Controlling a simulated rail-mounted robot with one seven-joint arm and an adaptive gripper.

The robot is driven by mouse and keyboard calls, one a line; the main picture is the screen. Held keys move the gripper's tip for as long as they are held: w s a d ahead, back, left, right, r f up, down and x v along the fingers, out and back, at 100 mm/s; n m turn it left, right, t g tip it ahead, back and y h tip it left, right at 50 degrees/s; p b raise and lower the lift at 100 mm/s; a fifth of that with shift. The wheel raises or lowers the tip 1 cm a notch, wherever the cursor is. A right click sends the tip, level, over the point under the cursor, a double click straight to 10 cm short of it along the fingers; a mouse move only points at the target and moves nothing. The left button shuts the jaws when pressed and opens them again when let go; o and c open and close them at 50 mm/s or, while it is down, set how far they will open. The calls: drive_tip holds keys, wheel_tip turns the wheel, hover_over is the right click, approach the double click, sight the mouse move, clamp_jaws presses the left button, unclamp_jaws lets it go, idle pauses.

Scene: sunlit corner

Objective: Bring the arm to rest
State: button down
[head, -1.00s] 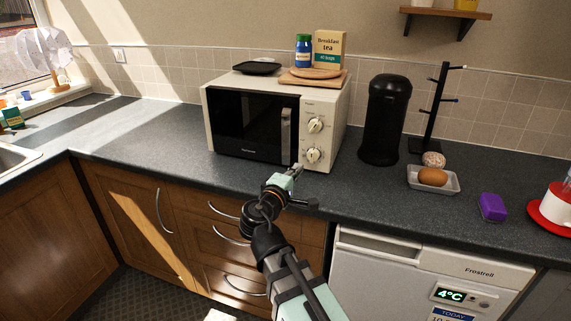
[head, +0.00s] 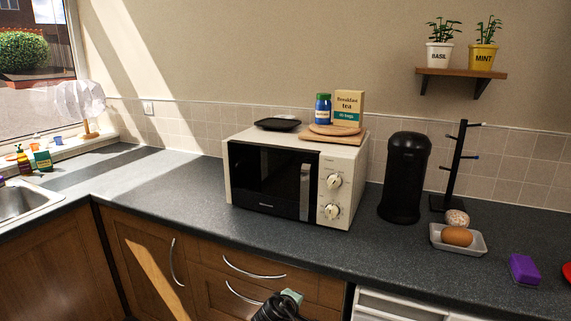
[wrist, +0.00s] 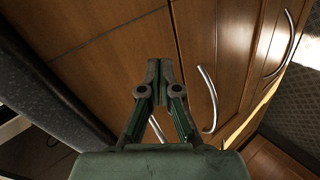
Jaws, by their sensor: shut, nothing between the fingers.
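My gripper (wrist: 159,72) is shut and empty in the wrist view. Its fingertips meet in front of the brown wooden cupboard fronts, below the counter edge. In the head view only a small part of my arm shows at the bottom edge, in front of the drawers; the fingertips cannot be made out there.
A dark worktop (head: 150,195) runs along the wall. On it stand a microwave (head: 270,180), a black canister (head: 405,180), a mug tree (head: 455,165), a tray (head: 475,245) with a brown egg-shaped item, and a purple block (head: 524,269). Metal handles (wrist: 209,98) stick out from the cupboard fronts.

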drive_tip(key=s+d+f+m+g+p, duration=0.1)
drive_tip(key=s+d+f+m+g, duration=0.2)
drive_tip(key=s+f, duration=0.45)
drive_tip(key=s+d+f+g+p, duration=0.25)
drive_tip(key=s+d+f, duration=0.2)
drive_tip(key=f, duration=0.55)
drive_tip(key=s+d+f+m+g+p, duration=0.1)
drive_tip(key=s+d+f+m+g, duration=0.1)
drive_tip(key=s+d+f+g, duration=0.5)
drive_tip(key=s+f+m+g+y+p, duration=0.1)
drive_tip(key=s+f, duration=0.4)
drive_tip(key=s, duration=0.7)
drive_tip(key=s+f+m+g+y+p, duration=0.2)
drive_tip(key=s+f+m+g+y, duration=0.1)
drive_tip(key=s, duration=1)
wheel_tip(320, 180, down, 3)
drive_tip(key=shift+a+f+m+g, duration=0.2)
drive_tip(key=shift+a+m+g, duration=0.25)
drive_tip(key=shift+m, duration=0.65)
